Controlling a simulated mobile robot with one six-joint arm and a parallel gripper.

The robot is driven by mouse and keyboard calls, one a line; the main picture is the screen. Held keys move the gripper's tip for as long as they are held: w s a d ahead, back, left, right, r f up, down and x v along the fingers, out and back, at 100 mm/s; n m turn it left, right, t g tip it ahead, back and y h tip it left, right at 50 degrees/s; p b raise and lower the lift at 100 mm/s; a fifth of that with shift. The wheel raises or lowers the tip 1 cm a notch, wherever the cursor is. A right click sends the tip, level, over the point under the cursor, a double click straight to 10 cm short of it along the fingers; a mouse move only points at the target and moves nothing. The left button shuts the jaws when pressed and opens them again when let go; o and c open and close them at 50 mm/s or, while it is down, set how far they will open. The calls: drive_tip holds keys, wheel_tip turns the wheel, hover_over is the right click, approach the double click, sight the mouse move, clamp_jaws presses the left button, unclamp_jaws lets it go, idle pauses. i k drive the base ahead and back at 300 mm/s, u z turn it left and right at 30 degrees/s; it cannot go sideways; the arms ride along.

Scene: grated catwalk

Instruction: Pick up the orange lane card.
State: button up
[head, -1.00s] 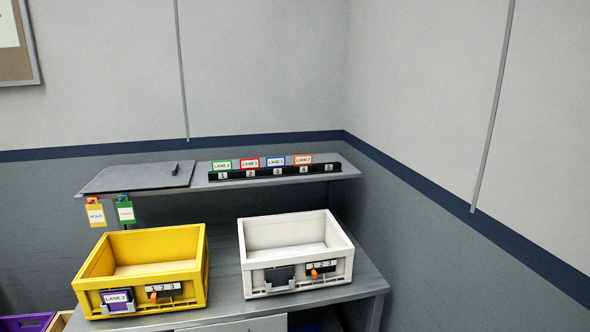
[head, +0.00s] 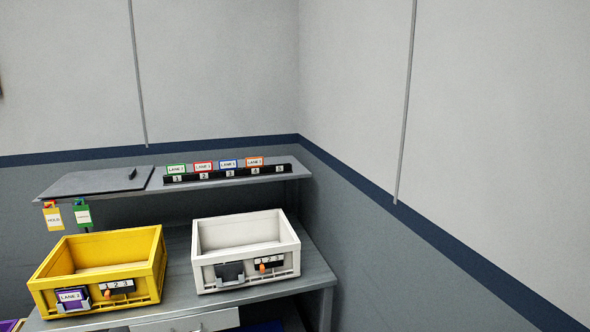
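The orange lane card (head: 255,162) stands upright in a black numbered rack (head: 215,177) on the grey shelf. It is the rightmost of the cards there, above the slot marked 4. A blue card (head: 228,164), a red card (head: 203,167) and a green card (head: 176,170) stand to its left. The slot marked 5 holds no card. My gripper is not in view.
Below the shelf (head: 100,197), a yellow crate (head: 146,278) with a purple lane card (head: 72,296) and a white crate (head: 245,221) stand on a grey bench (head: 318,273). Yellow and green tags hang at the shelf's left. The wall corner is close on the right.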

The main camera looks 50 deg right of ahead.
sight(251, 162)
drive_tip(key=z, duration=0.2)
drive_tip(key=k, duration=0.75)
drive_tip(key=z, duration=0.1)
drive_tip(key=i, duration=0.85)
drive_tip(key=u, duration=0.5)
drive_tip(key=i, duration=1.55)
drive_tip(key=u, duration=0.3)
